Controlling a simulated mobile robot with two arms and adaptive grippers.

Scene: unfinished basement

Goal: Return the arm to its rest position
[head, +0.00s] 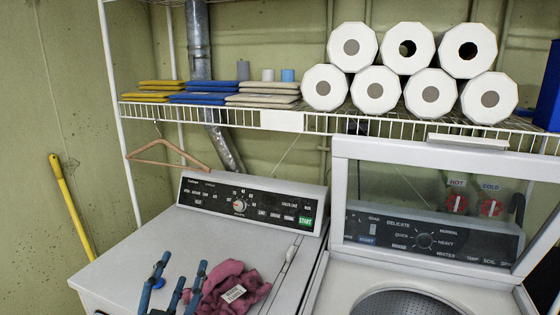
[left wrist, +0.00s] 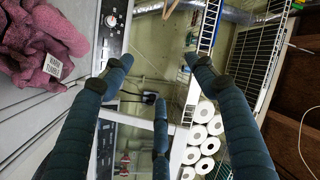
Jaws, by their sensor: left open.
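My left gripper (head: 178,283) shows at the bottom of the head view, in front of the dryer top, with its dark blue fingers pointing up. In the left wrist view its fingers (left wrist: 158,76) are spread wide with nothing between them. A crumpled maroon cloth (head: 248,287) with a white tag lies on the dryer top, just right of the fingers in the head view. The cloth also shows at the upper left of the left wrist view (left wrist: 38,38), outside the fingers. My right gripper is in neither view.
The dryer (head: 135,250) stands left of a washer (head: 340,280) with its lid (head: 340,190) raised. A wire shelf (head: 225,116) above holds several paper rolls (head: 375,90) and folded cloths (head: 262,98). A wooden hanger (head: 150,143) hangs below it. The left dryer top is clear.

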